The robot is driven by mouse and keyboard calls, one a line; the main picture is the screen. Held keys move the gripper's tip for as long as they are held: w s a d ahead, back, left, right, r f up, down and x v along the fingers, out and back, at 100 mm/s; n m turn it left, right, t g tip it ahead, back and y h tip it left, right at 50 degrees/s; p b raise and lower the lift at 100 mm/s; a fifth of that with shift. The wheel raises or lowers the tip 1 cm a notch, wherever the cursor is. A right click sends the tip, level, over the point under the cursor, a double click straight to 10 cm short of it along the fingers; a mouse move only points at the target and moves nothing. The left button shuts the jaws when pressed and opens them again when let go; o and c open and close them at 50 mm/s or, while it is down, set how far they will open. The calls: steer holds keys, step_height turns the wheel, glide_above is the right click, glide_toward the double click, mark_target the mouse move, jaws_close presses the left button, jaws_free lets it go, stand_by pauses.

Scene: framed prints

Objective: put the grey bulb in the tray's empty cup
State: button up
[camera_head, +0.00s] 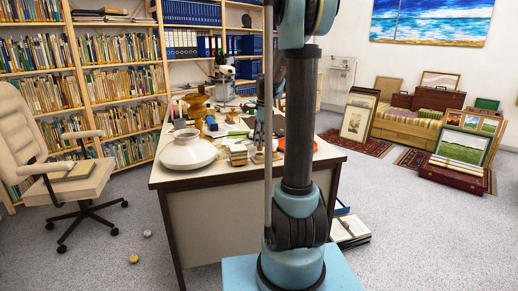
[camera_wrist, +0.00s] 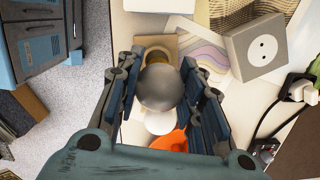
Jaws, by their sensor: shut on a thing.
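The grey bulb (camera_wrist: 160,90) is a smooth round ball in the wrist view. My gripper (camera_wrist: 162,72) is shut on it, with a finger on each side. Just beyond the bulb a tan, flat-edged piece (camera_wrist: 155,41) with a round brownish opening shows; the bulb hides part of it. It may be the tray with a cup, but I cannot tell. I cannot tell the gap between bulb and surface. In the head view my arm blocks much of the desk's right part, and the bulb cannot be made out.
An orange object (camera_wrist: 170,140) and a white round piece (camera_wrist: 160,122) lie below the bulb.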

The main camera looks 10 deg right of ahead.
steer(key=shift+f, duration=1.9)
steer(key=o, duration=0.9)
steer(key=shift+f, duration=0.1)
